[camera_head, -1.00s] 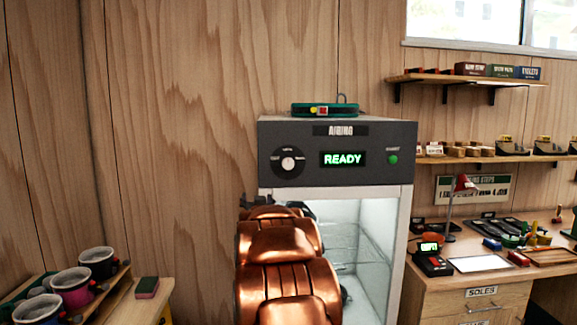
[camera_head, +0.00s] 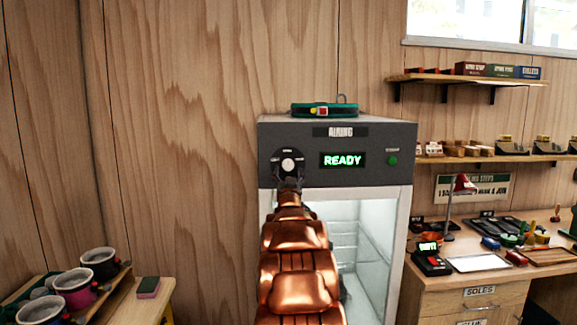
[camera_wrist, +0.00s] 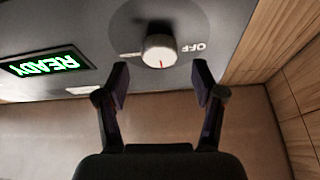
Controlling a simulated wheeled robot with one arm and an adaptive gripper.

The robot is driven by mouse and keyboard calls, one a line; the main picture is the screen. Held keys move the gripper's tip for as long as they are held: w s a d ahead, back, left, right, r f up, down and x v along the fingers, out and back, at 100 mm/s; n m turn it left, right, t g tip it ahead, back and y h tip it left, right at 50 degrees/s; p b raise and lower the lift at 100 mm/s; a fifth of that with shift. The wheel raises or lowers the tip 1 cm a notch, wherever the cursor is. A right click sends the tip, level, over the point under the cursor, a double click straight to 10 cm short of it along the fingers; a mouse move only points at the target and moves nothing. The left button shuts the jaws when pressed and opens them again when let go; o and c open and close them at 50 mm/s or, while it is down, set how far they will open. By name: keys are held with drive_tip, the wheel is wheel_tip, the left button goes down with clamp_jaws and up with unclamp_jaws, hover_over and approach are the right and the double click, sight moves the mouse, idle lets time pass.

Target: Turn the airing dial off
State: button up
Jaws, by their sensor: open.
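The airing dial (camera_head: 288,163) is a white knob on a dark round plate, at the left of the airing cabinet's dark front panel (camera_head: 385,174). In the wrist view the dial (camera_wrist: 159,50) shows a red pointer line and stands just beyond my fingertips. The red line points toward the bottom of that picture, not at the "OFF" label (camera_wrist: 193,47) to its right. My gripper (camera_wrist: 160,82) is open and empty, its two fingers spread to either side just short of the knob. In the head view my gripper (camera_head: 288,182) covers the lower part of the dial plate.
A green "READY" display (camera_head: 342,160) and a green button (camera_head: 392,160) sit right of the dial. A green belt-like item (camera_head: 322,110) lies on top of the cabinet. A workbench (camera_head: 455,281) stands at the right and several pots (camera_head: 98,262) at the lower left.

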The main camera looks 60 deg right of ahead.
sight(288, 165)
drive_tip(key=shift+p+x, duration=0.55)
drive_tip(key=shift+x, duration=1.15)
drive_tip(key=shift+f, duration=0.1)
drive_tip(key=c, duration=1.1)
